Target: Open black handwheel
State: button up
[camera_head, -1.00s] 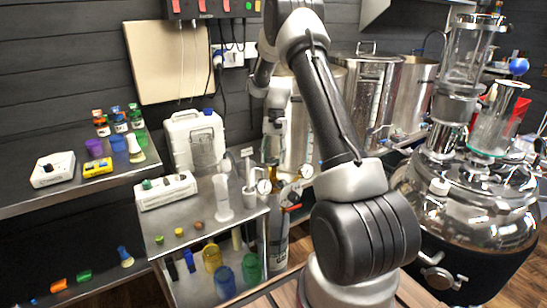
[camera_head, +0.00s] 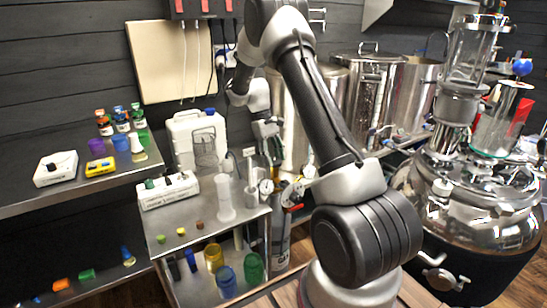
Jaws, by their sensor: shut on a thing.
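My gripper (camera_head: 275,158) points down over the top of a grey gas cylinder (camera_head: 279,238), behind the metal side table. Its fingers are closed around the valve top, where the black handwheel sits. The handwheel is too small and too covered by the fingers to make out clearly. A round gauge (camera_head: 266,187) sits just below and left of the fingers. A second gauge (camera_head: 308,171) is to the right, near a red-handled part. My wrist leans, with its upper end to the left of the fingertips.
The side table (camera_head: 200,222) holds a white rack (camera_head: 168,191), a clear measuring cylinder (camera_head: 224,198) and small caps. A white canister (camera_head: 197,142) stands left of my gripper. Steel pots (camera_head: 367,100) stand behind right. A large steel kettle (camera_head: 475,205) is at the right.

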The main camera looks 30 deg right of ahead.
jog(key=shift+n+h, duration=0.5)
jog(key=shift+n, duration=0.7)
jog(key=shift+a, duration=0.1)
jog(key=o, duration=1)
jog(key=v, duration=1.2)
jog(key=shift+s, duration=0.2)
